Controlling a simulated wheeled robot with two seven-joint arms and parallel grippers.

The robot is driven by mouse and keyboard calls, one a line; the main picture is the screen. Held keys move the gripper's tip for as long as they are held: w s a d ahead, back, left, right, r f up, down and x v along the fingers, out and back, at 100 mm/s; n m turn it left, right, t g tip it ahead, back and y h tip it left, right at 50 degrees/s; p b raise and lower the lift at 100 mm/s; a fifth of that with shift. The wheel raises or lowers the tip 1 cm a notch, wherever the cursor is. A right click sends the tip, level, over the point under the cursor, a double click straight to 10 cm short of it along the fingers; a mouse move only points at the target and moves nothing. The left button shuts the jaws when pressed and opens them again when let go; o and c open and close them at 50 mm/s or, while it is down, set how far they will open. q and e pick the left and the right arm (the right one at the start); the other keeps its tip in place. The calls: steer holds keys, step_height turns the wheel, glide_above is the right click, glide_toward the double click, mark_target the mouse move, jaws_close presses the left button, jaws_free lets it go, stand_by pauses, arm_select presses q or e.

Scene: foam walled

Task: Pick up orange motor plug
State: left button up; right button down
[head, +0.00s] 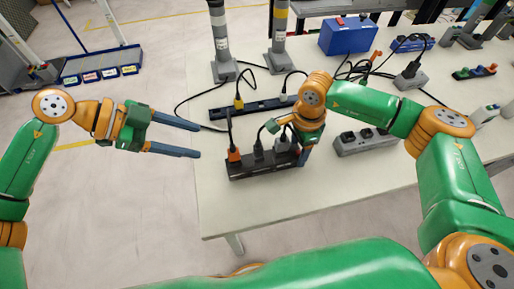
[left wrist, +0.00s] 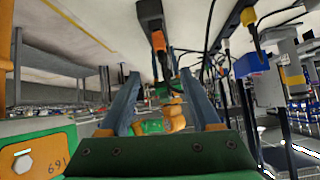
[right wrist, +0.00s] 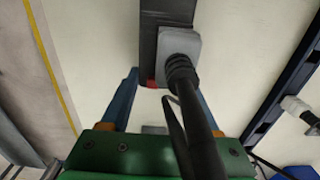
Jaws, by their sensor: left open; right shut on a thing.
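The orange motor plug (head: 234,155) sits upright at the left end of the near black power strip (head: 262,168), its dark cable rising from it. In the left wrist view the orange plug (left wrist: 160,40) shows beyond the fingertips, apart from them. My left gripper (head: 198,140) is open and empty, left of the table edge and of the plug. My right gripper (head: 300,150) is at the strip's right end, its fingers on either side of the strip (right wrist: 165,15) and shut on it. A grey plug (right wrist: 180,45) with a thick black cable stands in that end.
A black plug (head: 258,150) stands between the orange and grey plugs. Behind are another black strip (head: 250,107) with a yellow plug (head: 239,103), and two grey posts (head: 222,45). A grey socket block (head: 365,143) lies right. The front table top (head: 300,205) is clear.

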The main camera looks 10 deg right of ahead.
mark_target(233, 145)
arm_select(q)
steer(key=d+r+m+y, duration=0.2)
steer(key=d+m+y, duration=0.2)
steer(key=m, duration=1.2)
steer(key=d+r+m+y, duration=0.2)
steer(key=d+m+y, duration=0.25)
steer(key=m, duration=1.15)
steer(key=f, duration=1.1)
steer(key=shift+w+d, duration=0.15)
steer(key=shift+d, duration=0.2)
jaws_close()
